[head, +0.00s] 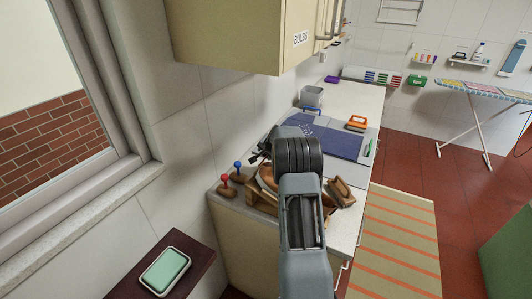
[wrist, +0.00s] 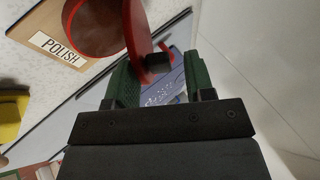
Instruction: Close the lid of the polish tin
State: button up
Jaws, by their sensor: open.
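The polish tin (wrist: 97,24) is a red round tin in the upper left of the wrist view, beside a wooden plate with a POLISH label (wrist: 57,47). Its red lid (wrist: 138,34) stands open, seen nearly edge-on, with a small black tab (wrist: 158,62) at its lower edge. My gripper (wrist: 161,72) is open, with green-padded fingers on either side of the tab and the lid's lower edge. I cannot tell whether either finger touches the lid. In the head view my arm hides the tin, and the gripper end is mostly hidden.
The counter (head: 345,225) holds wooden items, a blue mat (head: 328,137), an orange brush (head: 357,123) and a grey bin (head: 312,96). Red and blue knobbed levers (head: 230,172) stand at its left edge. A wall cabinet (head: 250,35) hangs above. A yellow object (wrist: 10,118) lies left in the wrist view.

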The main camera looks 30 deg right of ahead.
grip_shut()
dwell(0.3)
